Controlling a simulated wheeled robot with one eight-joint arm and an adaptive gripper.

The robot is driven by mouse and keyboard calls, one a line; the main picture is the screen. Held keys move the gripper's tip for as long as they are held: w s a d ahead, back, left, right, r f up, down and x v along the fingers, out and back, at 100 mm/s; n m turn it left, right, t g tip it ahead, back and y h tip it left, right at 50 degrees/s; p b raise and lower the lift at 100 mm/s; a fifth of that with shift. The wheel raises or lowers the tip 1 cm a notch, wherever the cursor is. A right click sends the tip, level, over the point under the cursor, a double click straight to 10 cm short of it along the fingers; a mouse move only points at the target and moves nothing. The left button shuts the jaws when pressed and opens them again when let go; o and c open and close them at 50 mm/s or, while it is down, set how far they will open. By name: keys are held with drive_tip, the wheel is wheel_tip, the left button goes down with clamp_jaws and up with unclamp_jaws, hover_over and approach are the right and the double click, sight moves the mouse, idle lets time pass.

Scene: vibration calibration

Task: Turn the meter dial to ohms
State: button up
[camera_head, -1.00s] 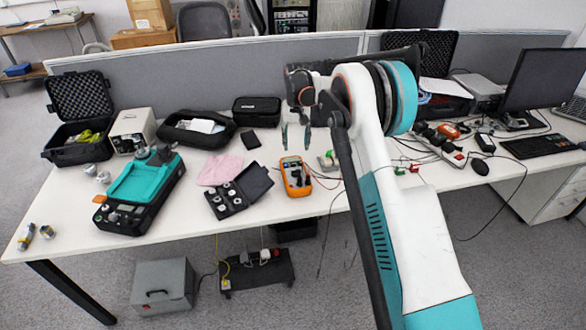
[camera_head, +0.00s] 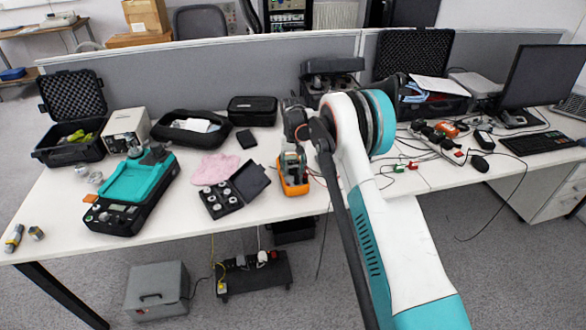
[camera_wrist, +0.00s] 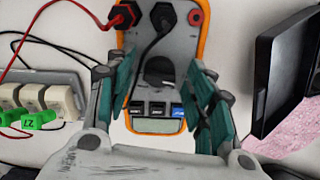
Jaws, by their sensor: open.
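The orange-rimmed meter (camera_head: 294,189) lies on the desk, largely hidden under my gripper (camera_head: 292,165) in the head view. In the wrist view the meter (camera_wrist: 184,48) is seen from above, with leads plugged into its sockets at the top and several small buttons below. Its round dark dial (camera_wrist: 160,70) lies between the two teal fingers of my gripper (camera_wrist: 162,95). The fingers are open, one on each side of the dial, and hold nothing. I cannot tell how close they are to the meter's face or where the dial points.
An open black case of round weights (camera_head: 236,190) stands just left of the meter, with a pink cloth (camera_head: 214,168) beyond it. Green clips (camera_wrist: 38,119) and a red lead (camera_wrist: 50,45) lie beside the meter.

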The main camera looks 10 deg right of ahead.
drive_tip(key=c, duration=1.1)
drive_tip(key=shift+o, duration=0.2)
drive_tip(key=shift+m, duration=0.4)
drive_tip(key=m, duration=0.3)
drive_tip(key=shift+a+m, duration=0.1)
drive_tip(key=shift+m, duration=1.8)
